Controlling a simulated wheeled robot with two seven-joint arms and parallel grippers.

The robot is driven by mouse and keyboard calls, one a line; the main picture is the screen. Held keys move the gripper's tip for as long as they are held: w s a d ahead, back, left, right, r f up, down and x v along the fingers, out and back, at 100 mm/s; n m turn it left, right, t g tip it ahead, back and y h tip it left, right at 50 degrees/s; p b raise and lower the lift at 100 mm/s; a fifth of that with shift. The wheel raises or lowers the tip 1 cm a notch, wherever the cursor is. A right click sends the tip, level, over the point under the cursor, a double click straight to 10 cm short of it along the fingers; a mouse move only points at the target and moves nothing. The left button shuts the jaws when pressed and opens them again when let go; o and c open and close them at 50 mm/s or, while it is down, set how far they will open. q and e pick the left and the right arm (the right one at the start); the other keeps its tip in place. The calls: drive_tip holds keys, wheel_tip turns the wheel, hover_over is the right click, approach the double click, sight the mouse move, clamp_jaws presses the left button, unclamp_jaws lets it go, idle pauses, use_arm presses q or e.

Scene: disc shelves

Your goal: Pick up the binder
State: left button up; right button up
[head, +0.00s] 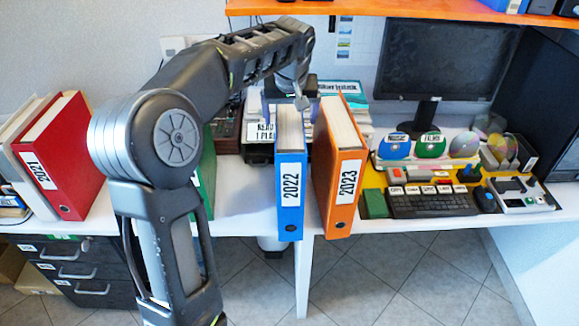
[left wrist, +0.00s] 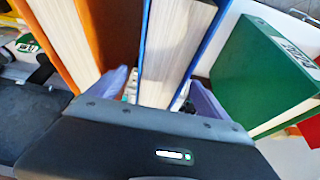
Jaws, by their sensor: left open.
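The blue binder (head: 290,195) labelled 2022 stands upright at the table's front edge in the head view. In the left wrist view the blue binder (left wrist: 205,45) shows its pages between my fingers. My left gripper (left wrist: 162,95) is open, with one purple finger on each side of the blue binder. In the head view my left gripper (head: 300,101) is behind the top of the blue binder, mostly hidden. The orange binder (head: 345,190) labelled 2023 stands close on its right. A red binder (head: 53,170) labelled 2021 stands at the left. My right gripper is not in view.
A green binder (left wrist: 262,75) stands on the other side of the blue one, mostly hidden by my arm in the head view. A keyboard (head: 432,204), a monitor (head: 445,62) and disc holders are at the right. An orange shelf (head: 400,9) runs above the table.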

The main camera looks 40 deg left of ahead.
use_arm(q)
drive_tip(key=p+x, duration=0.1)
drive_tip(key=x, duration=0.4)
drive_tip(key=shift+a, duration=0.1)
drive_tip(key=shift+f, duration=0.1)
drive_tip(key=shift+f, duration=0.25)
idle(0.8)
drive_tip(key=shift+c, duration=0.2)
clamp_jaws()
idle(0.8)
drive_tip(key=shift+r, duration=0.1)
